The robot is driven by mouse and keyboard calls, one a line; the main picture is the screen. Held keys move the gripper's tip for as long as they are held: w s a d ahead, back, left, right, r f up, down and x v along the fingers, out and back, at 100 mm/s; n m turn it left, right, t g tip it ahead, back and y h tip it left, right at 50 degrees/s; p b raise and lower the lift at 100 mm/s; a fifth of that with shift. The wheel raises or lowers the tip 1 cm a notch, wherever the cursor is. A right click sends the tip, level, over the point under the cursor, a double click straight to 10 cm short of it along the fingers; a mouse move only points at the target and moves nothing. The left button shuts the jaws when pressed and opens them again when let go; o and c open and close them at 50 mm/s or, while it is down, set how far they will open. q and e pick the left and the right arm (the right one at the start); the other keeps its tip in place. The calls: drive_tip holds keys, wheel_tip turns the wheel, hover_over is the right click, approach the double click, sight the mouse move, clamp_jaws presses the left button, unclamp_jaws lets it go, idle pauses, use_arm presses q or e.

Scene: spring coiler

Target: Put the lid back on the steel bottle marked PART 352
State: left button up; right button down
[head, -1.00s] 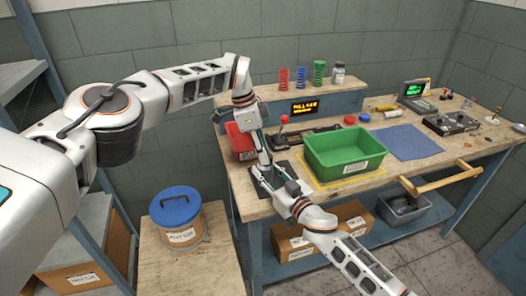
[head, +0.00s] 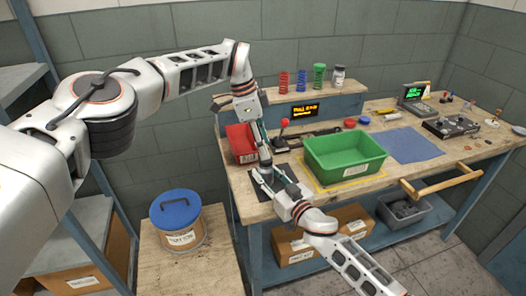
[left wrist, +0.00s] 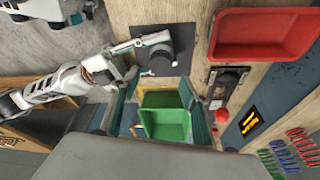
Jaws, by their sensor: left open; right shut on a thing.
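A round grey metal piece (left wrist: 160,59), seen from above in the left wrist view, stands on the black mat (left wrist: 183,42). It is probably the steel bottle, but no PART 352 marking is readable. My right gripper (left wrist: 143,47) is shut on it from the side. In the head view my right gripper (head: 268,178) is low over the mat and the bottle is mostly hidden. My left gripper (head: 263,155) is just above, pointing down, open with nothing seen between its fingers; its fingers also show in the left wrist view (left wrist: 163,115). I cannot identify the lid.
A green bin (head: 345,172) stands right of the grippers, a red bin (head: 240,145) behind left. A red-knobbed lever (head: 284,124) is close behind. A blue cloth (head: 412,146) lies right.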

use_arm(q)
drive_tip(key=shift+r, duration=0.3)
use_arm(e)
drive_tip(key=shift+f, duration=0.1)
use_arm(q)
drive_tip(key=o, duration=0.6)
drive_tip(key=shift+r, duration=0.1)
drive_tip(key=v, duration=1.2)
use_arm(e)
drive_tip(key=c, duration=1.4)
unclamp_jaws()
